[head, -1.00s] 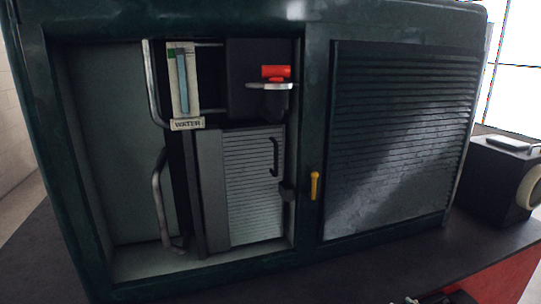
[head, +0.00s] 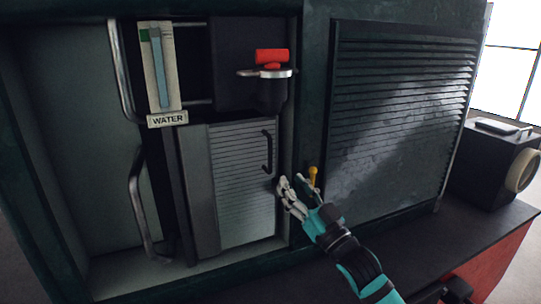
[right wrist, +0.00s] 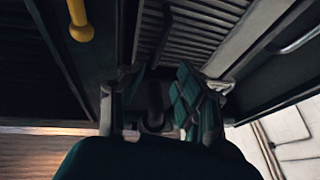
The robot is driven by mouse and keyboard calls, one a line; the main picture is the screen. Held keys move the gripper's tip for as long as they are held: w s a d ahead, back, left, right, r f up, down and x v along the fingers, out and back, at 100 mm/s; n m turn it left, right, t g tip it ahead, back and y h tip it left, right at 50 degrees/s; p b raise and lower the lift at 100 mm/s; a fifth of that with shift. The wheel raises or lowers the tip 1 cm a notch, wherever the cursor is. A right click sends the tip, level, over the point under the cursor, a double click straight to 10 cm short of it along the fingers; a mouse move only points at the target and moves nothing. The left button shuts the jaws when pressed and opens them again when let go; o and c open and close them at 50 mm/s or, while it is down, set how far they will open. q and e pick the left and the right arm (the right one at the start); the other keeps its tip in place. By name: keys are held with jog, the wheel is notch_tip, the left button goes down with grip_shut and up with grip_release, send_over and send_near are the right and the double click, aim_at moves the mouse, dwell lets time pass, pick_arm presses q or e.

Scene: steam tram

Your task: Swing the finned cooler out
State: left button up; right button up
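The finned cooler (head: 243,185) is a pale grey ribbed panel in the lower part of the open bay, sitting flush inside it. A black bar handle (head: 267,152) is on its right side. My right gripper (head: 297,182) is at the cooler's right edge, in front of the bay's right post, and hides the small black latch there. In the right wrist view, its fingers (right wrist: 158,88) are spread apart, with a dark knob-like part (right wrist: 154,105) between them, apparently the latch. Contact cannot be told. The cooler's fins (right wrist: 205,25) show beyond. My left gripper is not in view.
A yellow handle (head: 313,176) sits just right of my right gripper, near the louvred panel (head: 400,120). Above the cooler are a red-handled valve (head: 271,57) and the WATER gauge (head: 160,70). A curved grey rail (head: 139,200) stands left of the cooler.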

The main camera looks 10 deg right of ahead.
aim_at(271, 159)
jog(key=x, duration=0.4)
jog(key=shift+w+a, duration=0.15)
jog(key=shift+w, duration=0.1)
jog(key=x, duration=0.5)
jog(key=shift+w+f, duration=0.1)
jog(key=shift+w, duration=0.15)
jog(key=shift+w+a, duration=0.15)
jog(key=shift+w, duration=0.2)
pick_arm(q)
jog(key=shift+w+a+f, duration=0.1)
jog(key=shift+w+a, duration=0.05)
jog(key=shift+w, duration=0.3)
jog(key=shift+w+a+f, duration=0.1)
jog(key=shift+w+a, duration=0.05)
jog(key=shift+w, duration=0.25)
pick_arm(e)
grip_shut()
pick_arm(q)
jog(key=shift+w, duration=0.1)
